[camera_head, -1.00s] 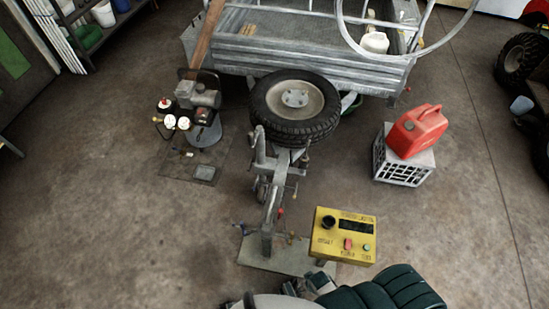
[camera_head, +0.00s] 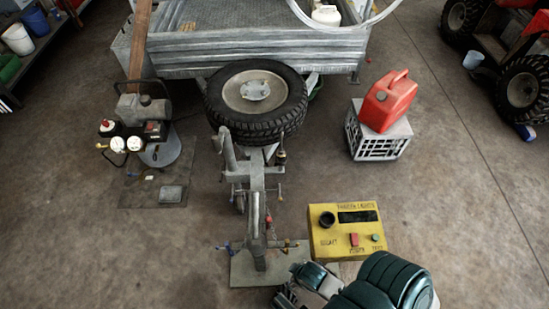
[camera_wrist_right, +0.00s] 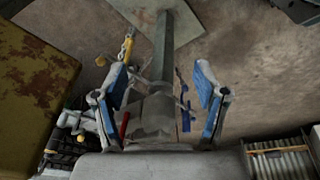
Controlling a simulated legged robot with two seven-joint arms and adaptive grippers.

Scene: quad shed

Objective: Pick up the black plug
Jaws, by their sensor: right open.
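I cannot make out the black plug for certain. A small dark upright piece (camera_head: 281,152) stands on the trailer's drawbar below the spare wheel, and I cannot tell whether it is the plug. My right gripper (camera_wrist_right: 160,88) is open in the wrist view, its blue-padded fingers on either side of the grey drawbar post in the picture, with nothing clearly held. My left gripper is not in view.
A yellow box (camera_head: 322,240) with a round black socket (camera_head: 327,219) stands right of the grey drawbar (camera_head: 257,205). A spare wheel (camera_head: 291,127) lies behind it. A red can (camera_head: 388,100) sits on a white crate (camera_head: 377,150) at right. A compressor (camera_head: 150,108) stands left.

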